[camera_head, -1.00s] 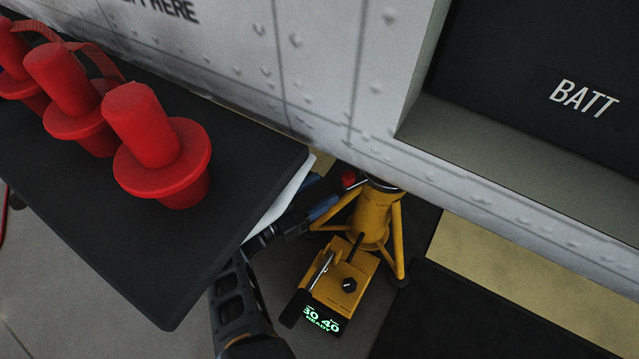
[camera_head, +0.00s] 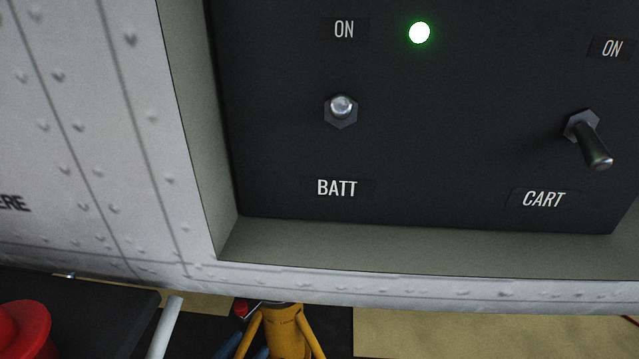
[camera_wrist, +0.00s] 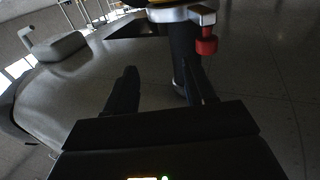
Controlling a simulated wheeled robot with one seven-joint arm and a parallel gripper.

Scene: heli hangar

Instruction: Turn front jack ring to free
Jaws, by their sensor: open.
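The yellow jack (camera_head: 283,332) stands at the bottom of the head view, cut off by the frame edge, with a small red knob (camera_head: 246,308) at its upper left. In the wrist view a silver collar (camera_wrist: 178,14) with a red knob (camera_wrist: 207,44) hanging at its right side shows at the top edge, a bit of yellow above it. I take this to be the jack's ring, but its setting cannot be read. My gripper (camera_wrist: 163,82) is open, its two dark fingers apart below the collar. A dark upright post shows behind the right finger; contact cannot be told.
A dark switch panel (camera_head: 400,150) with BATT and CART toggles and a lit green lamp (camera_head: 419,33) fills the head view, set in the riveted grey wall (camera_head: 90,130). A dark tabletop with a red plug (camera_head: 22,330) is at lower left.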

